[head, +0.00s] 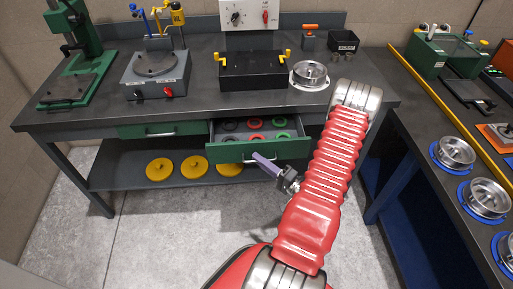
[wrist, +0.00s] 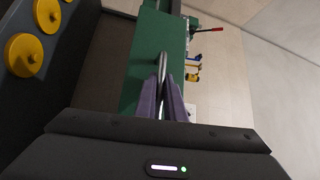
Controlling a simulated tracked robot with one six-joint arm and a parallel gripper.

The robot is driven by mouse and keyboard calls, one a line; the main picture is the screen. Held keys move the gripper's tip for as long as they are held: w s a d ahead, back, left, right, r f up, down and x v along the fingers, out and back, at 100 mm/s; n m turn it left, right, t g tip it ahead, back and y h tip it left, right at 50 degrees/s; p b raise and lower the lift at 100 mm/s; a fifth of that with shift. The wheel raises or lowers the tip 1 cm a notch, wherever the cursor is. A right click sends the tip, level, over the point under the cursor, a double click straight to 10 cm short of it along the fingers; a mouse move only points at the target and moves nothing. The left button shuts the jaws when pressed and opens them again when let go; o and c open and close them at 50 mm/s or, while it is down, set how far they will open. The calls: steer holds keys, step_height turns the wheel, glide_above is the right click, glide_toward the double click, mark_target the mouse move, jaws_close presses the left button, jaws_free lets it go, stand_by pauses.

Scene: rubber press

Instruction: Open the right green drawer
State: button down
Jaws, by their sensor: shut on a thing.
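The right green drawer (head: 290,150) under the workbench stands pulled out, and its inside shows red, green and dark rings (head: 255,123). Its green front fills the middle of the wrist view (wrist: 150,50), with a silver bar handle (wrist: 165,58) on it. My gripper (head: 258,157) is at the drawer front in the head view. In the wrist view its purple fingers (wrist: 163,92) are shut on the handle, one on each side. The handle is mostly hidden by my gripper in the head view.
The left green drawer (head: 160,131) is shut. Yellow discs (head: 194,167) lie on the lower shelf. A black block (head: 253,72) and a metal dish (head: 309,74) stand on the bench top (head: 205,98). A second bench (head: 420,120) runs along the right. The floor in front is clear.

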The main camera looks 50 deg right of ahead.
steer(key=s+a, duration=0.6)
steer(key=s, duration=0.1)
steer(key=shift+s+a+f, duration=0.2)
steer(key=shift+a, duration=0.2)
steer(key=c, duration=2.2)
jaws_free()
steer(key=shift+o, duration=0.4)
steer(key=shift+r, duration=0.1)
steer(key=shift+s, duration=0.1)
steer(key=s+f, duration=0.2)
steer(key=s, duration=1.1)
steer(key=shift+s+d, duration=0.25)
steer(key=shift+d, duration=0.05)
